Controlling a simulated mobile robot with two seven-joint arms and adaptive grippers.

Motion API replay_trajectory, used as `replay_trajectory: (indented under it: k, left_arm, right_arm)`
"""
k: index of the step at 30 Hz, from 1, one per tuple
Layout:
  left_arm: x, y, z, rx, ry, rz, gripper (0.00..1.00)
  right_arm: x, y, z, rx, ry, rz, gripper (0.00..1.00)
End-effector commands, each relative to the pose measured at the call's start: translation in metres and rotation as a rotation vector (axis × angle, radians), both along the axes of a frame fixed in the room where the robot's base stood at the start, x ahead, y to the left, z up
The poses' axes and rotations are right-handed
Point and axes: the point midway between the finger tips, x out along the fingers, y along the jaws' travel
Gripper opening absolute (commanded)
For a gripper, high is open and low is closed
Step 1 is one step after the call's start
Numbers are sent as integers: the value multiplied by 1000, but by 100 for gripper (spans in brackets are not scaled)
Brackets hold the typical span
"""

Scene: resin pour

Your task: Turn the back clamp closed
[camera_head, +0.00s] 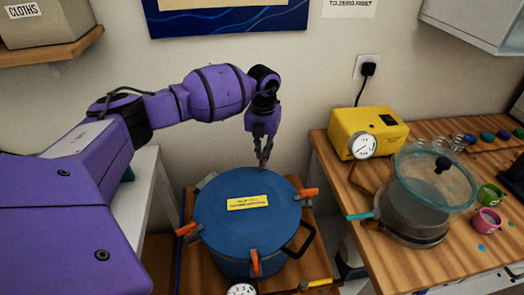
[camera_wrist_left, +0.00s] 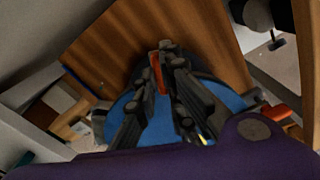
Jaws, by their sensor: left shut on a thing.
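The blue pressure pot (camera_head: 240,195) stands on a low wooden surface, its round lid bearing a yellow label (camera_head: 248,202). Orange-handled clamps show at its left (camera_head: 187,229), front (camera_head: 255,263) and right (camera_head: 309,192) rim. My left gripper (camera_head: 263,163) reaches down at the back rim. In the left wrist view its two dark fingers (camera_wrist_left: 165,65) are shut on the orange handle of the back clamp (camera_wrist_left: 157,75), over the edge of the blue lid (camera_wrist_left: 155,128). In the head view the fingers hide most of that clamp. My right gripper is not in view.
A wooden bench (camera_head: 430,240) at the right holds a yellow pump (camera_head: 367,132) with a gauge, a glass chamber (camera_head: 415,205) and small cups (camera_head: 487,220). The wall is close behind the pot.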

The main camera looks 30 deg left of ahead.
Motion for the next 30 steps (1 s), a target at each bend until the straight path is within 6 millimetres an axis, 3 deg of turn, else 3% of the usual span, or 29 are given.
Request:
replay_trajectory:
  k: [15,16,19,30]
  left_arm:
    - [1,0,1,0,-2,20,0]
    - [1,0,1,0,-2,20,13]
    - [1,0,0,0,-2,19,26]
    - [1,0,3,1,-2,18,28]
  right_arm:
    - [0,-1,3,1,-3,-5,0]
    - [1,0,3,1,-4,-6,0]
    - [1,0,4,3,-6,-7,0]
    - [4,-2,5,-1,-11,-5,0]
